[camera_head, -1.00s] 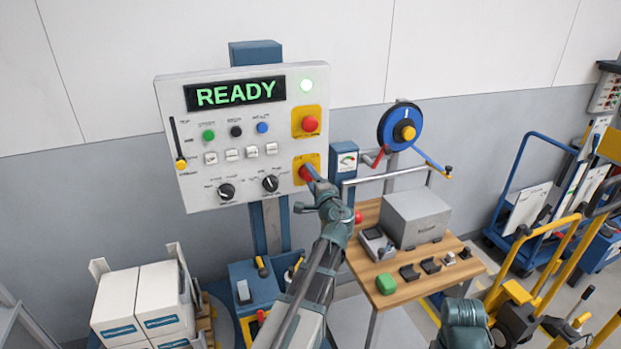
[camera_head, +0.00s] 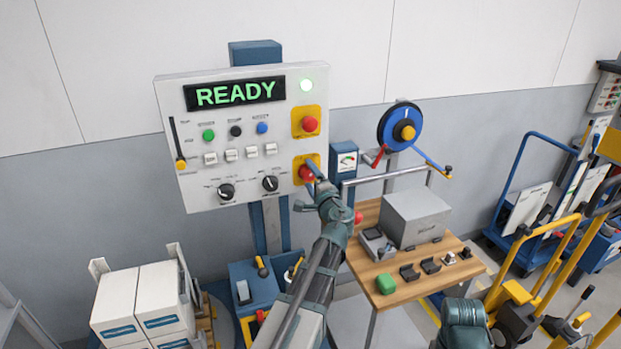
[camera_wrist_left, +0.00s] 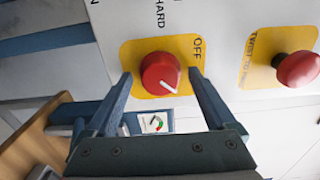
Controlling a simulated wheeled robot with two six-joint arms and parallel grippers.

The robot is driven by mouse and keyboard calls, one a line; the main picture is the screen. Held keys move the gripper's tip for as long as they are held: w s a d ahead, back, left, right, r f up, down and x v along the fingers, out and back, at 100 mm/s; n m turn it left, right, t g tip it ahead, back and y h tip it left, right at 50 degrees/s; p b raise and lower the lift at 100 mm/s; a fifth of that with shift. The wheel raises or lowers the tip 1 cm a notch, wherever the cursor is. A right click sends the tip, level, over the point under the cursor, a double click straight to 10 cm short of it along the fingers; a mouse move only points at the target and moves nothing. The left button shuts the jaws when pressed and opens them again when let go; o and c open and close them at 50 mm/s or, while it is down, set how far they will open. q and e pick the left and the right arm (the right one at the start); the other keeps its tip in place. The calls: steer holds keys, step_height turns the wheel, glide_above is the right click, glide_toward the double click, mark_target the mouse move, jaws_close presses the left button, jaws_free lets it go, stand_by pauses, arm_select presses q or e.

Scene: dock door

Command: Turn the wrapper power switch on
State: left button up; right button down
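The power switch is a red rotary knob (camera_head: 306,174) on a yellow plate at the lower right of the white control panel (camera_head: 190,130). In the left wrist view the knob (camera_wrist_left: 160,73) sits between the fingers of my left gripper (camera_wrist_left: 160,78), with a gap on each side. Its white mark points to the lower right in that view, and "OFF" is printed on the plate's upper right. My left gripper (camera_head: 308,188) is open at the knob in the head view and partly covers it. The panel display (camera_head: 235,93) reads READY. My right gripper is not in view.
A red mushroom button (camera_head: 310,124) on another yellow plate is above the knob, and shows close beside the gripper in the wrist view (camera_wrist_left: 298,69). A wooden table (camera_head: 405,285) with a grey box (camera_head: 415,218) stands to the right. White cartons (camera_head: 140,300) are lower left.

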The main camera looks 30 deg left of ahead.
arm_select(q)
steer(key=v, duration=1.3)
steer(key=shift+s+d, duration=0.25)
steer(key=shift+s, duration=0.05)
steer(key=s+d+f+n+g+h, duration=0.2)
steer(key=s+d+f+g+h, duration=0.2)
steer(key=d+f, duration=0.3)
steer(key=s+d+f+n+g+h, duration=0.3)
steer(key=s+d+f, duration=0.15)
steer(key=f, duration=0.55)
steer(key=s+d+f+g+h, duration=0.2)
steer(key=s+d, duration=0.3)
steer(key=d, duration=0.2)
steer(key=s+d+f+g+h, duration=0.3)
steer(key=s+d, duration=0.2)
steer(key=d, duration=0.3)
steer(key=shift+m+h, duration=0.3)
